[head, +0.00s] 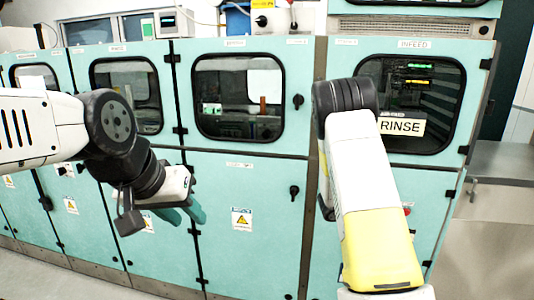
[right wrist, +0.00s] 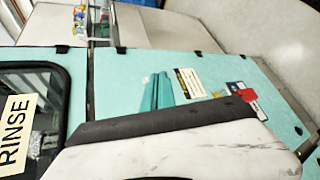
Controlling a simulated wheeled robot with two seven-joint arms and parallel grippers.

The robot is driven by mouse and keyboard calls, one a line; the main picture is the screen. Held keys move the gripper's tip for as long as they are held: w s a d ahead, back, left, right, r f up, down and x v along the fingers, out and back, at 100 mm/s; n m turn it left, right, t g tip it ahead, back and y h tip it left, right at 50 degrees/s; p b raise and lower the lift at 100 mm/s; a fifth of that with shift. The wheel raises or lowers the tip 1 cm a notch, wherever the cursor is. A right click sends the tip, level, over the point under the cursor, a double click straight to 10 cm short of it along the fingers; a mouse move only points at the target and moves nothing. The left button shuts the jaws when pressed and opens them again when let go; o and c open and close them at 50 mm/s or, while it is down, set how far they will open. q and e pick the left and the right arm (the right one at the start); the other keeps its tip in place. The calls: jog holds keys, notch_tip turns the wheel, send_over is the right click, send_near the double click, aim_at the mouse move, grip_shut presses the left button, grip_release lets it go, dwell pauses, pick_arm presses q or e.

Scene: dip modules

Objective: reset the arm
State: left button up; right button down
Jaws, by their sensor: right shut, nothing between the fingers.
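My left arm comes in from the left in the head view, and its gripper (head: 186,214) hangs in front of the turquoise cabinets. Its teal fingers show partly below the white hand, and their gap is unclear. My right arm (head: 372,200) stands at right of centre in the head view, and its gripper is hidden there. In the right wrist view the right gripper's teal fingers (right wrist: 157,76) are together with nothing between them. They appear over a turquoise panel. Neither gripper is seen holding a thing.
A row of turquoise cabinets (head: 258,185) with dark windows spans the head view. A RINSE sign (head: 401,125) is on the right window, partly beside my right arm; it also shows in the right wrist view (right wrist: 15,132). A grey metal surface (head: 503,164) is at the right edge. Floor shows at bottom left.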

jog(key=s+a+r+m+t+y, duration=0.1)
jog(key=s+a+r+m+y, duration=0.2)
jog(key=s+a+r+y, duration=0.4)
jog(key=s+a+r+m+t+y, duration=0.1)
jog(key=s+a+r+m+y, duration=0.2)
jog(key=s+a+r+y, duration=0.5)
jog(key=s+a+r, duration=0.6)
jog(key=s+a, duration=0.5)
jog(key=a, duration=0.1)
jog(key=shift+s+a+m+t, duration=0.15)
jog(key=shift+s+m+t, duration=0.15)
